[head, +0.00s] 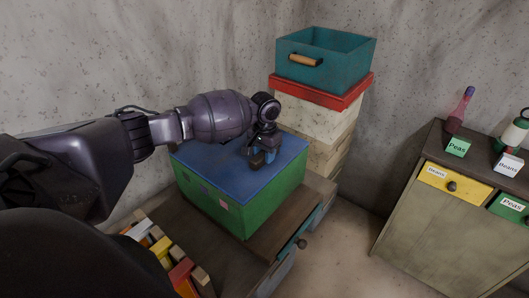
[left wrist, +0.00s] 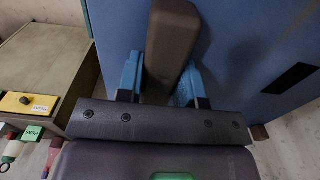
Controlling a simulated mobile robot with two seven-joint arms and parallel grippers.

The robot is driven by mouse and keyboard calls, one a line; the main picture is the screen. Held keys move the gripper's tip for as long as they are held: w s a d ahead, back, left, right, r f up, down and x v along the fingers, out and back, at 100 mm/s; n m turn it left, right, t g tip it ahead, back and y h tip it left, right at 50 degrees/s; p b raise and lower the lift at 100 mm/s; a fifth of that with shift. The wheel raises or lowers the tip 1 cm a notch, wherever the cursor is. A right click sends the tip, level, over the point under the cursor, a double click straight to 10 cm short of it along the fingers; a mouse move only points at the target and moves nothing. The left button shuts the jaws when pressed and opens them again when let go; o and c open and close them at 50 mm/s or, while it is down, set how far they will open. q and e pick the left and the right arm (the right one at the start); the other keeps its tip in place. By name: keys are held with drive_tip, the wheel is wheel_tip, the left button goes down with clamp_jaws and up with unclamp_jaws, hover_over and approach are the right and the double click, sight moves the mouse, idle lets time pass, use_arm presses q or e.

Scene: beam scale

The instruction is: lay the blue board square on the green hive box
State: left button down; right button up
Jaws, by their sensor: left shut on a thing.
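The blue board (head: 212,162) lies over the top of the green hive box (head: 262,205), its edges running close to the box's rim in the head view. I cannot tell whether a small gap is left under it. My left gripper (head: 262,156) comes down on the board from above, near its middle. In the left wrist view its blue fingers (left wrist: 158,78) are shut on the board's brown handle block (left wrist: 172,40). The blue board (left wrist: 235,55) fills much of that view, with a dark slot at the right. My right gripper is not in view.
The box stands on a brown wooden drawer unit (head: 195,250). Coloured frames (head: 180,272) stand at its front left. Behind are stacked cream boxes (head: 312,120) with a red lid (head: 350,92) and a teal crate (head: 345,68). A labelled cabinet (head: 425,235) stands right, across bare floor.

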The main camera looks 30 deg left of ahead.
use_arm(q)
drive_tip(key=shift+f, duration=0.15)
drive_tip(key=c, duration=0.7)
unclamp_jaws()
drive_tip(key=shift+s+f, duration=0.1)
wheel_tip(320, 180, up, 11)
drive_tip(key=shift+b, duration=0.45)
drive_tip(key=shift+d+f, duration=0.1)
